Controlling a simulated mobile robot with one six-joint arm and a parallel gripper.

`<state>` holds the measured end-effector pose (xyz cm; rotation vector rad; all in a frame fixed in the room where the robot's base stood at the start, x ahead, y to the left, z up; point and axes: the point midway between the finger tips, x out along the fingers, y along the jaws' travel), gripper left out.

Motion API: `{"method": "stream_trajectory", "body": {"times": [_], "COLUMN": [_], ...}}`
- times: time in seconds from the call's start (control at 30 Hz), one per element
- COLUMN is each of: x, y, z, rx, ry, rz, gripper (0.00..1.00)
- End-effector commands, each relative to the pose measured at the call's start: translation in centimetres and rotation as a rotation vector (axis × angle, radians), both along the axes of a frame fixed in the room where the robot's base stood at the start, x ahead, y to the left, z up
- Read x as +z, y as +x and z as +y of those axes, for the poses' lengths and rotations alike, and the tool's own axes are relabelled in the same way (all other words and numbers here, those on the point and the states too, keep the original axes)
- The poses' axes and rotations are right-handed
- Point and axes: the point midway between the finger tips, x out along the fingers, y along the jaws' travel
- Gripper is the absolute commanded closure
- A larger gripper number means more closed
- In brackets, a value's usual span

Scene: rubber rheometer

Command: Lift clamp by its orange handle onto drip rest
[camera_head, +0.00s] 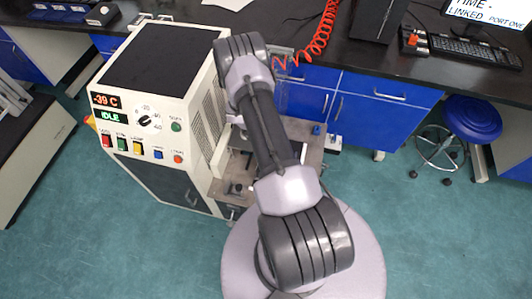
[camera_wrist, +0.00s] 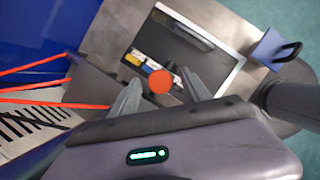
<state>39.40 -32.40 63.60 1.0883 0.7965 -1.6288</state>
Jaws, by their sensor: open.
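The orange handle (camera_wrist: 160,82) shows from above as a round knob in the wrist view. My gripper (camera_wrist: 160,76) is open, with one finger on each side of the knob in the picture. I cannot tell whether the fingers touch it or how far above it they are. Small yellow, blue and white parts show beside the knob in a dark rectangular opening (camera_wrist: 205,65), perhaps part of the clamp. I cannot pick out the drip rest for sure. In the head view my arm hides the handle and my gripper.
A white machine (camera_head: 160,80) reading -39 C and IDLE stands left of my arm. A metal bench plate (camera_head: 310,155) lies partly under my arm. A blue block with a black loop (camera_wrist: 272,48) sits at its edge. Blue cabinets (camera_head: 375,105) and a red coiled hose (camera_head: 322,38) are behind.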

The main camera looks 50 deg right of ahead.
Motion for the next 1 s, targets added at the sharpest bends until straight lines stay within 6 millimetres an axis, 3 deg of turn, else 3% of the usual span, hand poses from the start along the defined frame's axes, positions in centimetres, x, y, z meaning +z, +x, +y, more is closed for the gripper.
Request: {"method": "stream_trajectory", "body": {"times": [0.27, 0.47, 0.77, 1.0], "x": [-4.8, -4.6, -4.6, -4.7], "y": [-0.7, -0.7, -0.7, -0.7], "z": [-1.4, -1.6, -1.6, -1.5], "rx": [-0.001, 0.0, 0.0, 0.0], "ry": [0.001, 0.0, 0.0, 0.0], "rz": [0.0, 0.0, 0.001, 0.001], "gripper": [0.45, 0.45, 1.0, 1.0]}}
